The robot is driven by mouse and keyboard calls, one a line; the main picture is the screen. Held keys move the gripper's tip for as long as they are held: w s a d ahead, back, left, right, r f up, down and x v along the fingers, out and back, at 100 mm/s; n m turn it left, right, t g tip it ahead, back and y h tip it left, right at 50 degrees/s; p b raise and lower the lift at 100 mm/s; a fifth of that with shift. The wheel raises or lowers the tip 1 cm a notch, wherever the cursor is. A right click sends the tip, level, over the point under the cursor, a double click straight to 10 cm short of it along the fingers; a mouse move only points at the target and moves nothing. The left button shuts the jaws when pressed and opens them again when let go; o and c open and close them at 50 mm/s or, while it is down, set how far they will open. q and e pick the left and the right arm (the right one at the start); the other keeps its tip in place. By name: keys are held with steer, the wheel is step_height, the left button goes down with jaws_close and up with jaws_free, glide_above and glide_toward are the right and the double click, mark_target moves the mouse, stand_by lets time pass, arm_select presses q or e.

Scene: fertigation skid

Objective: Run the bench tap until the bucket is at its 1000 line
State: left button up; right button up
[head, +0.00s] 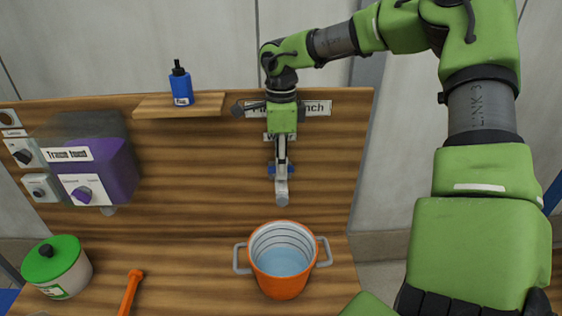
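The orange bucket (281,286) with two grey side handles stands upright on the bench below the tap. Its pale inside has several dark level lines, and pale blue water (283,262) covers its lower part; the line numbers are too small to read. The grey tap spout (281,191) comes from the back panel above the bucket, with blue handle parts beside it. No clear stream shows between spout and bucket. My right gripper (281,160) is in front of the tap handle, hiding most of it; its finger opening and any contact are unclear. My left gripper is out of view.
A purple dosing box (115,172) with a knob and grey switch boxes are at the left. A blue bottle (181,86) stands on a small shelf (150,106). A green-lidded pot (68,276) and an orange tool (130,290) are on the bench left of the bucket.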

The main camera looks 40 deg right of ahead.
jaws_close()
steer(key=shift+n, duration=0.5)
steer(key=n, duration=0.3)
steer(key=shift+s+r, duration=0.2)
steer(key=shift+s, duration=0.2)
steer(key=c, duration=0.5)
jaws_free()
steer(key=n, duration=0.3)
steer(key=shift+d+r+n, duration=0.15)
steer(key=shift+n, duration=0.25)
